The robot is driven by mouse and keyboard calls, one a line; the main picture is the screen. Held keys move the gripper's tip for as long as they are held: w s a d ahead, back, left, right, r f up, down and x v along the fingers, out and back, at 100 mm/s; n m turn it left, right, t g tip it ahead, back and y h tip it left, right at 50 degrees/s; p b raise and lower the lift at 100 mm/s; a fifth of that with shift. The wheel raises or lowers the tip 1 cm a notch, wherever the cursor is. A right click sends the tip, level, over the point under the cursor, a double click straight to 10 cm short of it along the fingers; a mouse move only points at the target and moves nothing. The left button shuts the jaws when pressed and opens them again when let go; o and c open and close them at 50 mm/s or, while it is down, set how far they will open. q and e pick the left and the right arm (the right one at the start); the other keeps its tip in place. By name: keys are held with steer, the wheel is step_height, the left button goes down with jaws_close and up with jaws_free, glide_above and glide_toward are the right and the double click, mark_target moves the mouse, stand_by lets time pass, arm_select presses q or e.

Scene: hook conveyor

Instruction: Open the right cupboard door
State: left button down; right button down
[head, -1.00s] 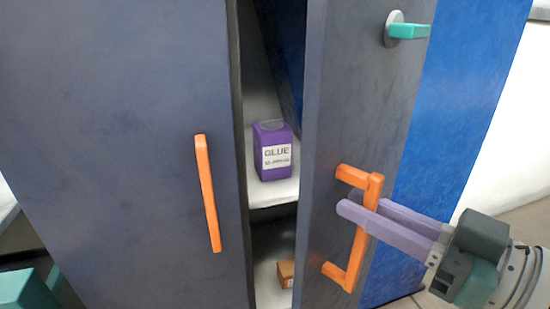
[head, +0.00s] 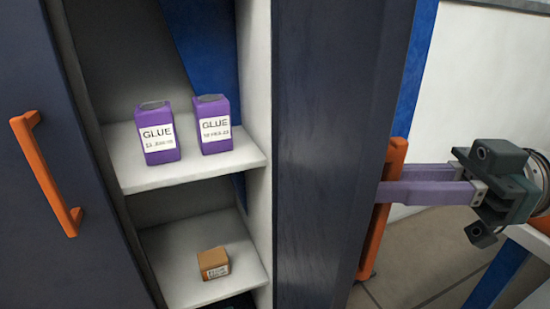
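The right cupboard door (head: 335,140) is dark grey and stands swung open, with its edge toward me on the right. Its orange handle (head: 374,240) is on the far right face, partly hidden by the door edge. My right gripper (head: 388,182) has its purple fingers on either side of the handle bar, shut on it; the fingertips are partly hidden. My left gripper is out of view.
Inside the cupboard, two purple glue containers (head: 157,133) (head: 213,125) stand on the upper white shelf (head: 190,173). A small brown box (head: 213,263) sits on the lower shelf (head: 185,285). Tiled floor (head: 440,255) shows at the right, near a blue and white structure (head: 515,265).

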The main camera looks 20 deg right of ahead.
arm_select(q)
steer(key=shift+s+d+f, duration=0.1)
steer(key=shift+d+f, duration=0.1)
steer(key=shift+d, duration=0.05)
arm_select(e)
steer(key=shift+d, duration=1)
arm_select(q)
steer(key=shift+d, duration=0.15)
arm_select(e)
steer(key=c, duration=0.8)
jaws_free()
steer(key=shift+c, duration=0.2)
arm_select(q)
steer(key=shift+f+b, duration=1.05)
steer(key=shift+b, duration=0.15)
arm_select(e)
steer(key=v, duration=1)
